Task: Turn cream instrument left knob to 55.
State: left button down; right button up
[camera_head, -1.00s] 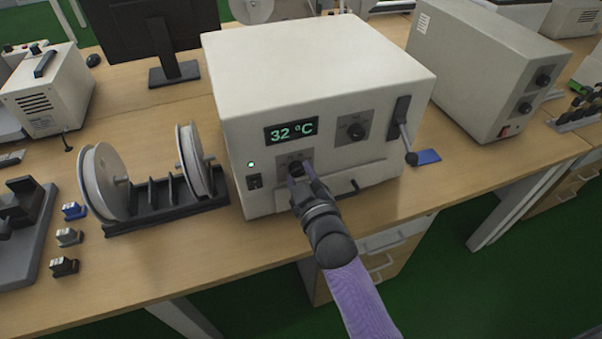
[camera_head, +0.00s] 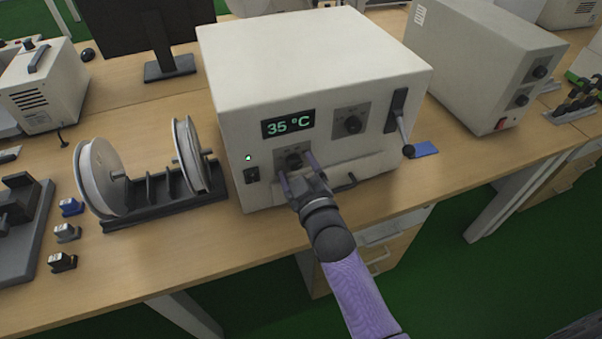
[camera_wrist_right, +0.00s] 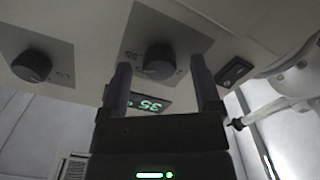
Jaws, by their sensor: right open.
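The cream instrument (camera_head: 310,70) stands on the bench, and its green display (camera_head: 288,123) reads 35 °C. Its left knob (camera_head: 293,161) is a dark round knob on a grey plate below the display; it also shows in the right wrist view (camera_wrist_right: 159,58). My right gripper (camera_head: 296,168) is open in front of this knob, one finger to each side of it. In the wrist view the fingers (camera_wrist_right: 160,85) stand apart with clear space beside the knob. My left gripper is not in view.
A second knob (camera_head: 352,124) sits up and right on the same front, with a lever handle (camera_head: 400,125) beyond it. A spool rack (camera_head: 165,200) stands close on the left. Another cream instrument (camera_head: 485,65) stands at the right. A blue pad (camera_head: 426,149) lies between them.

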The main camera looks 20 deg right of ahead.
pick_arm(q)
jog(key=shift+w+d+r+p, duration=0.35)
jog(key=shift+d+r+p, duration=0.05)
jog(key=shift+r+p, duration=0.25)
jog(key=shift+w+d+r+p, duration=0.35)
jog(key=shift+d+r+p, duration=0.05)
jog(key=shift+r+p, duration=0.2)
pick_arm(e)
jog(key=s, duration=0.9)
jog(key=shift+s+d, duration=0.15)
jog(key=shift+s, duration=0.25)
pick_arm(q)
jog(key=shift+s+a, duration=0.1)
